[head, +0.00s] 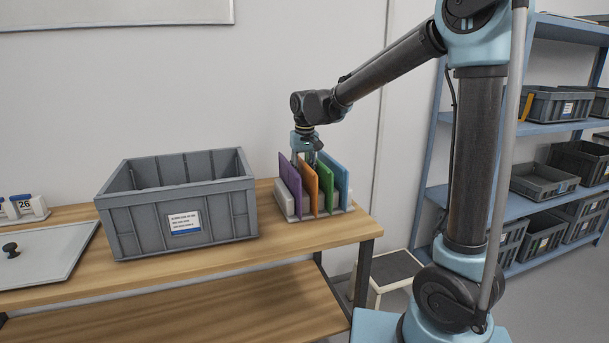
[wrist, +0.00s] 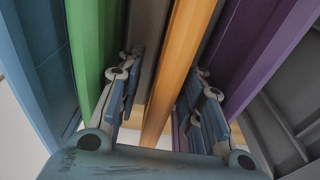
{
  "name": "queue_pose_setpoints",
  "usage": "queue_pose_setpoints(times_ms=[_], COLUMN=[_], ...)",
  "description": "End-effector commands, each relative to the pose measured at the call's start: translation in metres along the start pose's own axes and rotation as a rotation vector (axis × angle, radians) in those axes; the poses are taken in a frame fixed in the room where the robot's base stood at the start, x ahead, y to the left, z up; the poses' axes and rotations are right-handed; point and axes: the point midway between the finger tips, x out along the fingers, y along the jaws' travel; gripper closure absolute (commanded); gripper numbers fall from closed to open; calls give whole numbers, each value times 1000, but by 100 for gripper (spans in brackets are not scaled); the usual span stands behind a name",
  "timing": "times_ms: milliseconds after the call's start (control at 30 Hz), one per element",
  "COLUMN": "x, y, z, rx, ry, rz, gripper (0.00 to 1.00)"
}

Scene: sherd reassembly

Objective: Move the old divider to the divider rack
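The divider rack (head: 284,204) is a pale grey holder on the wooden table, right of the grey crate. Purple (head: 290,182), orange (head: 309,185), green (head: 326,188) and blue (head: 339,174) dividers stand upright in it. No mark shows which one is the old divider. My gripper (head: 304,157) points down over the rack. In the wrist view its fingers (wrist: 162,105) straddle the orange divider (wrist: 172,72), with visible gaps. The green divider (wrist: 92,50) and the purple divider (wrist: 262,50) lie outside the fingers. The fingertips are hidden in the head view.
The open grey crate (head: 222,213) with a white label stands left of the rack; its floor is hidden. Shelves with grey bins (head: 545,180) stand at the right.

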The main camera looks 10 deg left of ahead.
Motion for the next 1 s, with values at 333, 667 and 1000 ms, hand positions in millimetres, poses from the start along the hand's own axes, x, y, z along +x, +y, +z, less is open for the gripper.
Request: queue_pose_setpoints(times_ms=[333,667,1000], x=[-25,-84,-117], y=[0,1,2], z=[0,-1,-2], rx=[0,0,0], ry=[0,-1,-1], rz=[0,0,-1], gripper=[66,66,66])
